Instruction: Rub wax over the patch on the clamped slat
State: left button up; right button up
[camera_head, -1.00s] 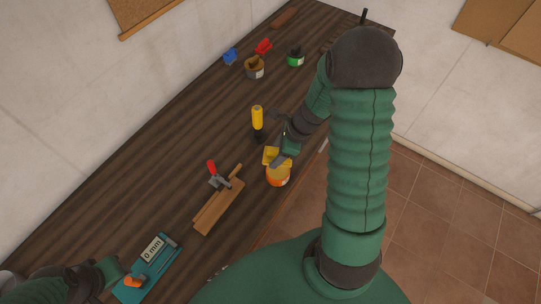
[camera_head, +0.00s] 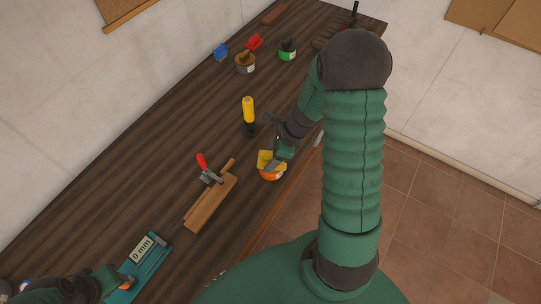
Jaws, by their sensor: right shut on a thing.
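The wooden slat (camera_head: 203,210) lies near the middle front of the bench, with a red-handled clamp (camera_head: 205,168) at its far end. I cannot make out the patch on it. My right gripper (camera_head: 275,158) is shut on a yellow block (camera_head: 264,158). It holds the block at the top of an orange tin (camera_head: 271,176), right of the slat near the bench edge; I cannot tell whether they touch. The block hides most of the tin's top. My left gripper (camera_head: 113,281) is at the lower left beside a teal gauge; its fingers are unclear.
The teal gauge reading "0 mm" (camera_head: 146,262) lies at the front left. A yellow-handled tool (camera_head: 248,113) stands beyond the slat. Brown (camera_head: 245,64) and green (camera_head: 287,50) tins and blue (camera_head: 220,52) and red (camera_head: 254,42) blocks sit farther back. Bare bench lies left of the slat.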

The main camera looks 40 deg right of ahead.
aim_at(266, 152)
jog(key=shift+w+f, duration=0.15)
jog(key=shift+w, duration=0.1)
jog(key=shift+s+f, duration=0.15)
jog(key=shift+f+b, duration=0.25)
jog(key=shift+b, duration=0.15)
dwell(1.1)
notch_tip(266, 152, up, 7)
jog(key=p, duration=0.7)
jog(key=shift+r, duration=0.1)
dwell(0.4)
